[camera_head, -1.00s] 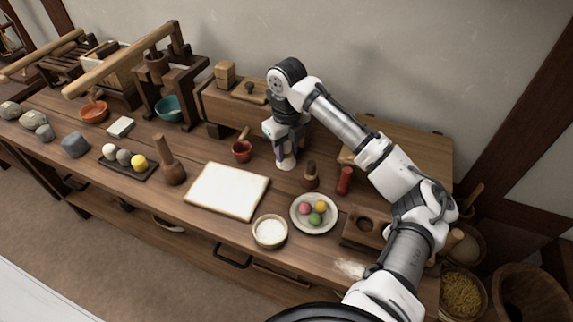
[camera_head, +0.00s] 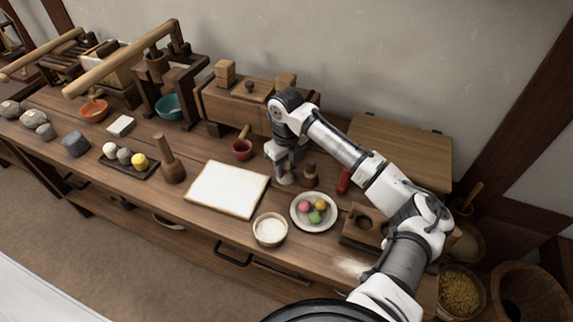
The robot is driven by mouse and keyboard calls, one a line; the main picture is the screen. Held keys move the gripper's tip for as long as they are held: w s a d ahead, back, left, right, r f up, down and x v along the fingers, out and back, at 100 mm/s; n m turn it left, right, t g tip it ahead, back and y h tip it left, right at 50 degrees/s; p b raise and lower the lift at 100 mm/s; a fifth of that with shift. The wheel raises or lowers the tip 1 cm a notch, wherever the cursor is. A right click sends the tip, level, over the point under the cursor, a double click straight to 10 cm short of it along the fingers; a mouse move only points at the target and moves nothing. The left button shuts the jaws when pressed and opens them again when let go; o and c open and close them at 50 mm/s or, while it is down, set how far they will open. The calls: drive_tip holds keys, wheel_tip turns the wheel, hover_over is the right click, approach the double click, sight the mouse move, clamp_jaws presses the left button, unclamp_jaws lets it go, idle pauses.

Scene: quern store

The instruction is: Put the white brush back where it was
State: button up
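My gripper (camera_head: 287,169) points down just above or at the tabletop, between the white board and the plate of coloured balls. It appears shut on a small pale-ended object, which I take to be the white brush (camera_head: 286,180). Only its cream lower end shows below the fingers; the rest is hidden by the gripper. I cannot tell whether that end touches the table (camera_head: 200,228). A dark brush-like piece with a brown top (camera_head: 310,176) stands close to the right of the gripper. A red cylinder (camera_head: 343,181) stands further right, partly behind my arm.
A white board (camera_head: 227,190) lies to the left. A plate (camera_head: 296,219) with coloured balls and a bowl of white powder (camera_head: 270,230) are in front. A small red pot (camera_head: 242,150) stands left of the gripper. A wooden chest (camera_head: 235,107) is behind, and a holed block (camera_head: 362,229) lies right.

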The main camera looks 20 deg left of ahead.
drive_tip(key=o, duration=0.3)
drive_tip(key=shift+r, duration=0.1)
